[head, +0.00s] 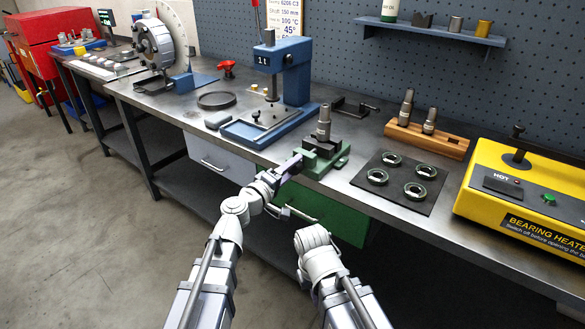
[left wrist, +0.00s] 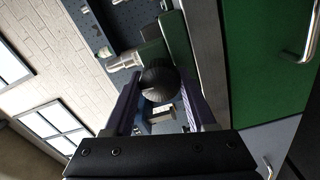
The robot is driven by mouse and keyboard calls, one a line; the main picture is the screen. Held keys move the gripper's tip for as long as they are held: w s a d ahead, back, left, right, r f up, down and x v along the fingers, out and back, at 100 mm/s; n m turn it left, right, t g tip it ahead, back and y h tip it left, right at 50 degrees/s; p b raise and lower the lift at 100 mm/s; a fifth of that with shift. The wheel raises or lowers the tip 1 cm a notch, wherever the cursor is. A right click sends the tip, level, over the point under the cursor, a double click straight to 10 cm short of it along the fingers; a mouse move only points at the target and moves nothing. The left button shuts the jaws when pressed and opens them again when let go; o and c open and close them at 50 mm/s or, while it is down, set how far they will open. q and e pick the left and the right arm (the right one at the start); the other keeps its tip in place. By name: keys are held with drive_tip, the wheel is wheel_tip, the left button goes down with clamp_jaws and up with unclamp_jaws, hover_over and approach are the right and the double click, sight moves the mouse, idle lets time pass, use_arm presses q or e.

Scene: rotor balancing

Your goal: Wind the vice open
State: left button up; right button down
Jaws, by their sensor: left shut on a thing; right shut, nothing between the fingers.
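The green vice (head: 330,160) stands at the front edge of the bench, with a grey stepped shaft (head: 323,122) upright in its dark jaws. My left gripper (head: 291,166) is at the vice's front left side. In the left wrist view its two fingers are shut on a dark round ribbed knob (left wrist: 158,78), with the green vice body (left wrist: 178,40) just beyond. The knob is hidden by the gripper in the head view. My right arm is folded low in front of the bench; its gripper is not visible.
A blue press (head: 290,75) stands behind the vice to the left. A dark mat (head: 398,201) with several bearing rings lies to the right, near a wooden rack (head: 447,144) and a yellow bearing heater (head: 480,190). Below the vice is a green drawer (head: 320,212) with a handle.

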use_arm(q)
drive_tip(key=shift+n, duration=0.5)
drive_tip(key=o, duration=1.4)
